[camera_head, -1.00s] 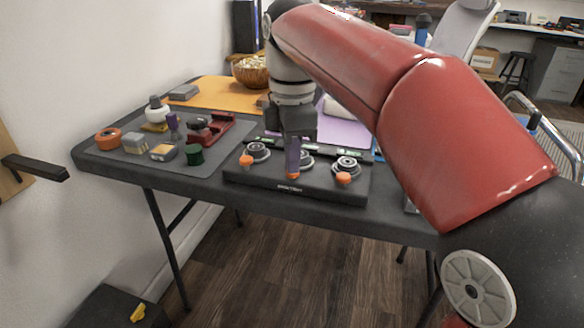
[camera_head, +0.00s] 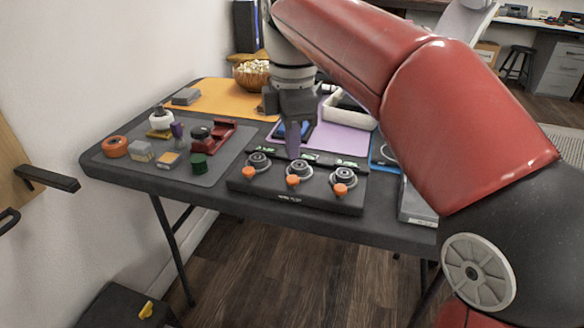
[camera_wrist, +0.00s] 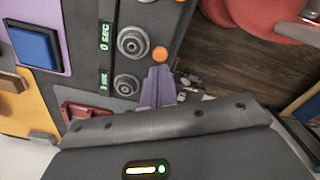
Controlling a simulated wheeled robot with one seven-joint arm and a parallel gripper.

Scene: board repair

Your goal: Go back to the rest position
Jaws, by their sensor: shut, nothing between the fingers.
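My gripper (camera_head: 292,152) points down, its purple fingers together with nothing between them. In the head view it is just behind the middle dial (camera_head: 298,172) of the black panel (camera_head: 292,198) and appears raised above it. The panel has three round dials, each with an orange knob in front, and small green displays behind them. In the wrist view the purple fingers (camera_wrist: 158,85) are beside an orange knob (camera_wrist: 159,53), and two dials and displays reading "SEC" show. Whether the fingers touch anything is hard to tell, but they look clear.
A grey mat (camera_head: 212,178) at left holds an orange roll (camera_head: 115,147), a red tool (camera_head: 216,136) and several small items. An orange mat (camera_head: 222,95) bears a bowl (camera_head: 251,75). A purple mat (camera_head: 340,137), with a white tray (camera_head: 349,112), lies behind the panel.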

